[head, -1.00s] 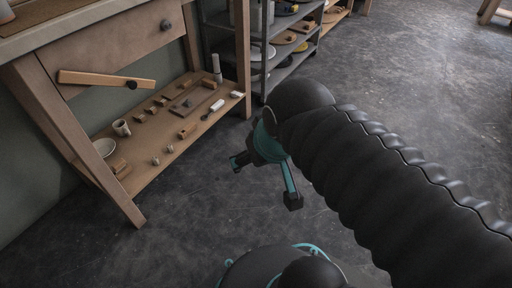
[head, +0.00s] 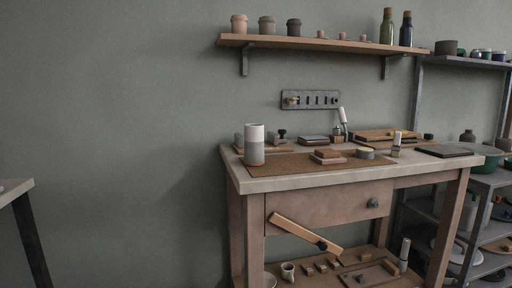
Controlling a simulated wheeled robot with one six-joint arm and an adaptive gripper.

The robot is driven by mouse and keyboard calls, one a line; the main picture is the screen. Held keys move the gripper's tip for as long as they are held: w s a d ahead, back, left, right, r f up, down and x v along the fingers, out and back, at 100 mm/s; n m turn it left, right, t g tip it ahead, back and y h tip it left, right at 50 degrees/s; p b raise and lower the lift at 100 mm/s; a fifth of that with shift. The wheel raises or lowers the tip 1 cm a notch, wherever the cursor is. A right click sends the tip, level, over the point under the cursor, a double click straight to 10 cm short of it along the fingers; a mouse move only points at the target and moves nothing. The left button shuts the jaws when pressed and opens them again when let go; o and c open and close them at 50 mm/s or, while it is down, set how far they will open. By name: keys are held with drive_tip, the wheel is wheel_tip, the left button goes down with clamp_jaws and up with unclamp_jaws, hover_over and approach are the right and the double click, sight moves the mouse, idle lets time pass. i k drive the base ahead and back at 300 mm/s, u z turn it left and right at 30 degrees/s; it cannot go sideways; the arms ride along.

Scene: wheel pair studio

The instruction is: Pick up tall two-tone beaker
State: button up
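The tall two-tone beaker (head: 254,144) stands upright near the left front corner of the workbench top (head: 302,178). Its upper part is white and its lower part is grey. A brown mat lies to its right, and small grey items stand just behind it. My gripper is not in this view, so its state does not show.
On the bench are a brown mat (head: 297,168), stacked wooden blocks (head: 327,156) and a dark flat slab (head: 443,151). A wall shelf (head: 320,43) with jars and bottles hangs above. A grey rack (head: 484,188) stands at the right, another table (head: 15,190) at the left edge.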

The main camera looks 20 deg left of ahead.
sight(254, 133)
drive_tip(key=z, duration=0.8)
drive_tip(key=i, duration=1)
drive_tip(key=u, duration=3)
